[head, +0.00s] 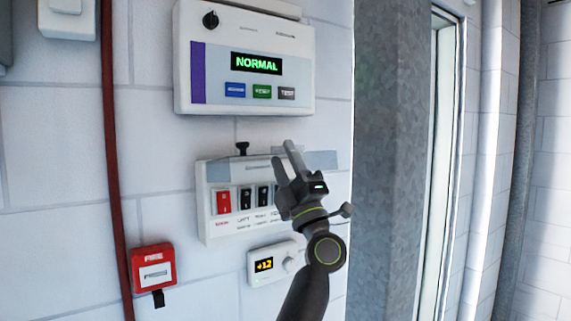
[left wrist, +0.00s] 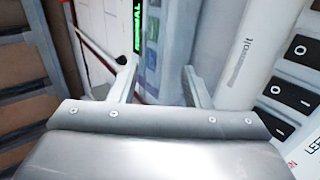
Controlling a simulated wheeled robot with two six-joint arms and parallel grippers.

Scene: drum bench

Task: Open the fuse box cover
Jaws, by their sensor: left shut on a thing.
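The fuse box (head: 205,215) is a white wall box with one red switch and several black ones on its front. A see-through grey cover (head: 322,160) sticks out along its top edge, raised clear of the switches. A small black knob (head: 242,149) stands above the box. My left gripper (head: 284,155) is at the top right of the box, its fingers shut on the cover; the arm hides the box's right part. In the left wrist view the fingers (left wrist: 160,85) stand apart, and the clear cover is hard to make out. My right gripper is out of view.
A white panel (head: 215,70) reading NORMAL hangs just above. A small thermostat-like unit (head: 257,281) sits below, close to my arm. A red box (head: 153,268) and red pipe (head: 113,180) are at left. A grey column (head: 390,160) stands at right.

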